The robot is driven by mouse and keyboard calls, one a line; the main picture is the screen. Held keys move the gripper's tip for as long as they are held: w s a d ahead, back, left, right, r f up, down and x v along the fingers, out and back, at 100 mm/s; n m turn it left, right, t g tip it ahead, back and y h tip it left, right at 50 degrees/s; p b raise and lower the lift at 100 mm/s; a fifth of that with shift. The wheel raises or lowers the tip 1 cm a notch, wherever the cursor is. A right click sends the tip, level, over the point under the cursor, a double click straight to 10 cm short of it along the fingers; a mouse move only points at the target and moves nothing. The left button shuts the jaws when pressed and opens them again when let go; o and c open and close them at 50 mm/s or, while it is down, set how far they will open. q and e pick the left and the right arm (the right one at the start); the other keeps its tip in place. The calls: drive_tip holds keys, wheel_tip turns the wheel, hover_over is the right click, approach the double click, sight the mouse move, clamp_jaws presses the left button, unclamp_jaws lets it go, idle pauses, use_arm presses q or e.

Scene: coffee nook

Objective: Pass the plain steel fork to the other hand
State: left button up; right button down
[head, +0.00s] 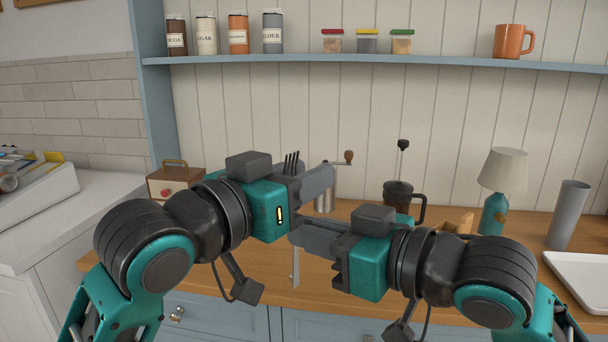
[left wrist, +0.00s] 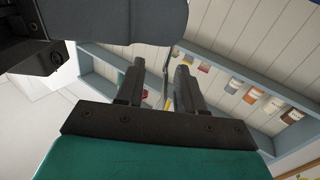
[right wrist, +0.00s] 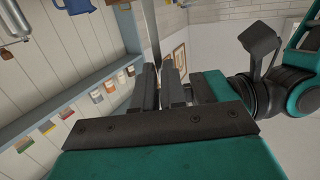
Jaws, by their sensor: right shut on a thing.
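The plain steel fork (head: 296,268) stands upright, tines up, in the head view. My right gripper (head: 297,233) is shut on its handle, and the handle's lower end hangs below the fingers. My left gripper (head: 322,178) is higher, just below the tines, and hides the fork's upper middle. In the left wrist view the left fingers (left wrist: 160,78) are apart, with the thin fork (left wrist: 166,85) showing in the gap between them. The right wrist view shows the right fingers (right wrist: 160,75) close together on the fork (right wrist: 156,30).
Behind the grippers on the wooden counter are a grinder (head: 325,198), a French press (head: 398,196), a lamp (head: 503,170), a grey cylinder (head: 568,215) and a white tray (head: 585,278). A shelf (head: 400,63) with jars runs above.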

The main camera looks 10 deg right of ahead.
use_arm(q)
drive_tip(key=shift+w+d, duration=0.15)
drive_tip(key=shift+d, duration=0.05)
clamp_jaws()
idle(0.3)
use_arm(e)
drive_tip(key=c, duration=1.1)
unclamp_jaws()
